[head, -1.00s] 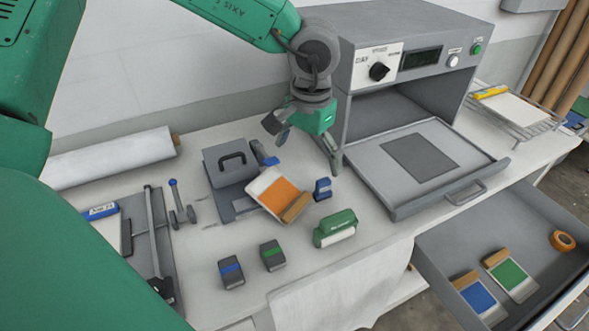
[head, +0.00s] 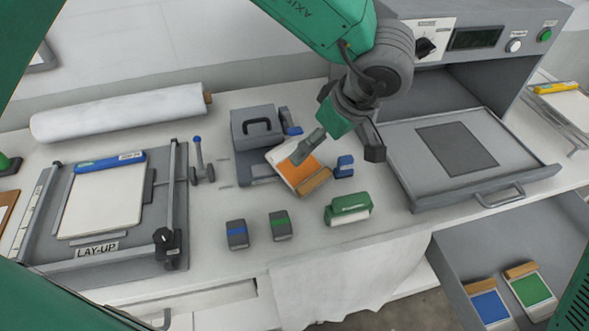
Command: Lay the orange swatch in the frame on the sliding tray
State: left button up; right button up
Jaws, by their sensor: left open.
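The orange swatch (head: 291,173), a white card with an orange patch and a wooden strip along its near edge, lies at the middle of the bench beside a grey block with a handle. My left gripper (head: 339,149) is open and empty above it, with one finger crossing the swatch in the picture and the other to its right. I cannot tell whether that finger touches it. The sliding tray (head: 424,189) is pulled out of the press at the right. A dark rectangle (head: 457,149) marks the flat middle of the tray, with nothing on it.
The grey handled block (head: 256,126) stands behind the swatch. A blue clip (head: 344,166) and a green block (head: 348,208) are close to its right. Two small dark blocks (head: 237,234) stand in front. The lay-up board (head: 100,200) is at left, an open drawer (head: 452,245) at lower right.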

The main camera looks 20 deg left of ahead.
pick_arm(q)
send_over(301, 167)
jog(key=s+d, duration=0.1)
jog(key=d, duration=0.1)
jog(key=f, duration=0.7)
jog(key=shift+s+a+f, duration=0.15)
jog(key=shift+a+f, duration=0.1)
jog(key=shift+f, duration=0.05)
jog(key=shift+d+f, duration=0.15)
jog(key=shift+f, duration=0.4)
jog(key=x, duration=0.2)
jog(key=p+x, duration=0.1)
jog(key=shift+w+a+f, duration=0.25)
jog(key=shift+w+a, duration=0.05)
jog(key=shift+w, duration=0.05)
jog(key=shift+a+f, duration=0.25)
jog(key=shift+a, duration=0.1)
jog(key=c, duration=1)
jog(key=shift+d, duration=0.25)
jog(key=shift+c, duration=0.7)
jog(key=shift+r, duration=0.1)
